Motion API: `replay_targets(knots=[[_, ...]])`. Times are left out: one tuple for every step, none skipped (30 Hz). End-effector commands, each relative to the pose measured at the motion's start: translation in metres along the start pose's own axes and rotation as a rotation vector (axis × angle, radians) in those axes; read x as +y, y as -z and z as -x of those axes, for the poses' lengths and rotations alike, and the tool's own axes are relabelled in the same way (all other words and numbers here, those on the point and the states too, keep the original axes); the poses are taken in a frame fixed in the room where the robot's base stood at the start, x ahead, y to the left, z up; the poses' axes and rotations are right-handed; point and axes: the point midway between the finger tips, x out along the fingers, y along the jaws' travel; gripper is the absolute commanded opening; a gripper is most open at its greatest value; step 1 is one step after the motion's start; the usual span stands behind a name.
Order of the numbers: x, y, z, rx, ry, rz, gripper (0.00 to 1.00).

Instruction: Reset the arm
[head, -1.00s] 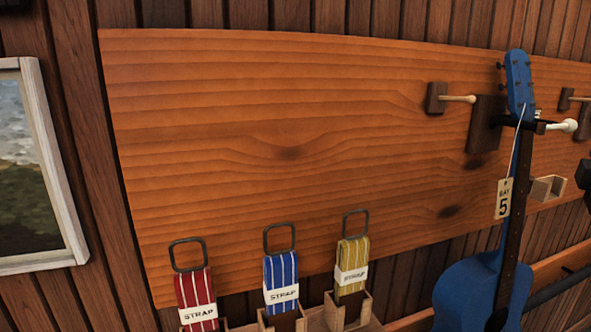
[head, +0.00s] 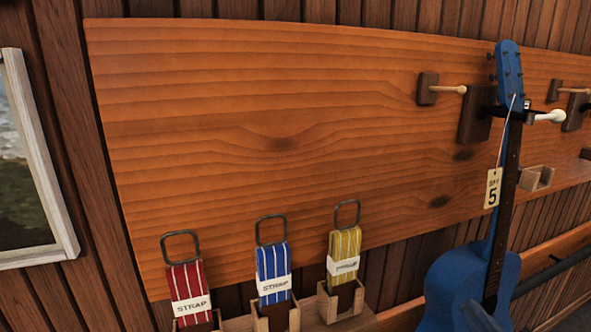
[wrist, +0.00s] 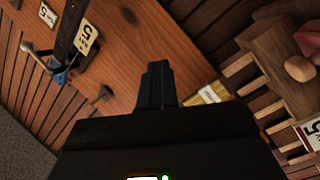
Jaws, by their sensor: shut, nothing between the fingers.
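My gripper (wrist: 158,84) shows in the wrist view as a dark shape, with its fingers together and nothing between them. It points toward the orange wooden board (wrist: 150,45) and is apart from the things around it. My gripper is not seen in the head view. The same board (head: 270,110) fills the middle of the head view.
A blue ukulele (head: 470,285) with a "BAY 5" tag (head: 493,188) hangs at the right. Red (head: 187,285), blue (head: 273,270) and yellow (head: 343,255) straps stand in wooden holders below the board. A framed picture (head: 35,160) is at the left. Pegs (head: 440,89) stick out at upper right.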

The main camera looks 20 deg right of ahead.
Motion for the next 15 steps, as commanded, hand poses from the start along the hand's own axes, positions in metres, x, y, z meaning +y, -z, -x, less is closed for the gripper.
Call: replay_targets(knots=[[-0.014,0.000,0.014,0.012,0.036,-0.039,0.00],[-0.021,0.001,0.021,0.019,0.053,-0.065,0.00],[-0.029,0.002,0.031,0.029,0.075,-0.100,0.00],[-0.035,0.002,0.038,0.035,0.091,-0.127,0.00],[-0.041,0.003,0.046,0.041,0.109,-0.154,0.00],[-0.048,0.004,0.056,0.048,0.130,-0.190,0.00],[-0.053,0.004,0.064,0.051,0.147,-0.217,0.00],[-0.057,0.004,0.072,0.056,0.164,-0.244,0.00],[-0.063,0.005,0.083,0.060,0.186,-0.281,0.00],[-0.068,0.005,0.091,0.061,0.204,-0.309,0.00],[-0.071,0.005,0.100,0.063,0.220,-0.338,0.00],[-0.076,0.006,0.111,0.064,0.242,-0.374,0.00],[-0.079,0.006,0.119,0.065,0.258,-0.402,0.00],[-0.082,0.006,0.127,0.064,0.274,-0.430,0.00],[-0.085,0.006,0.139,0.062,0.296,-0.467,0.00]])
